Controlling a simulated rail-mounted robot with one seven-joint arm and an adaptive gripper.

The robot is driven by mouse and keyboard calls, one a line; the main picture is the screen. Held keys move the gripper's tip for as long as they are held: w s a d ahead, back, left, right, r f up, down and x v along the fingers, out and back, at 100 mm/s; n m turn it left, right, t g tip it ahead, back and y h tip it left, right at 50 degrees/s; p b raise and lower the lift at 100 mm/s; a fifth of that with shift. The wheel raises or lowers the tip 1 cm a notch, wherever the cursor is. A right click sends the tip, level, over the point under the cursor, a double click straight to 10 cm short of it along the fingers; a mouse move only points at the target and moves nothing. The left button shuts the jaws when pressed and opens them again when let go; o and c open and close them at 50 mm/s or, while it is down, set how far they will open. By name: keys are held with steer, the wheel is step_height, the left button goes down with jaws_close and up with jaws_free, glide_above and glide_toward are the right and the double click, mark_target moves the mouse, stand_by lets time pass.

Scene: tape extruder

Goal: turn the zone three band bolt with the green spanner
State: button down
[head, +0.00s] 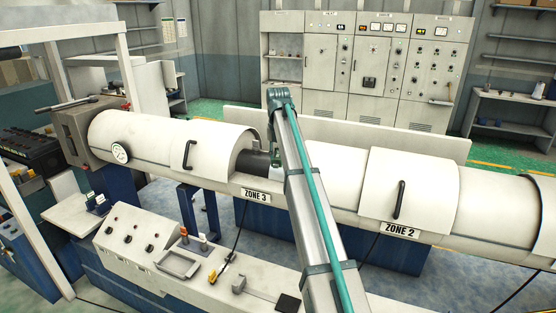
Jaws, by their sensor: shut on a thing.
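My arm reaches up from the bottom of the head view to the zone 3 part of the white extruder barrel (262,158). My gripper (275,154) is low beside the exposed dark barrel, mostly behind my own arm. It is shut on the green spanner, of which hardly anything can be made out at this size. The zone 3 cover (178,148) with its black handle lies left of the dark gap. The zone 3 label (256,195) is just below. The band bolt is hidden or too small to see, so contact between spanner and bolt cannot be told.
The zone 2 cover (407,190) with its handle stands to the right. A bench panel (140,245) with knobs, a tray (178,263) and a yellow-handled tool (221,267) lies in front. Control cabinets (365,70) line the back wall, behind a low white panel (435,147).

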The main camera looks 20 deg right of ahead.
steer(key=shift+r, duration=2.25)
steer(key=shift+r, duration=2)
steer(key=shift+w+a+f, duration=0.1)
steer(key=shift+w+a, duration=0.05)
steer(key=shift+a, duration=0.4)
steer(key=w+a+m, duration=0.7)
steer(key=m, duration=0.2)
steer(key=shift+w, duration=0.35)
steer(key=shift+f, duration=0.25)
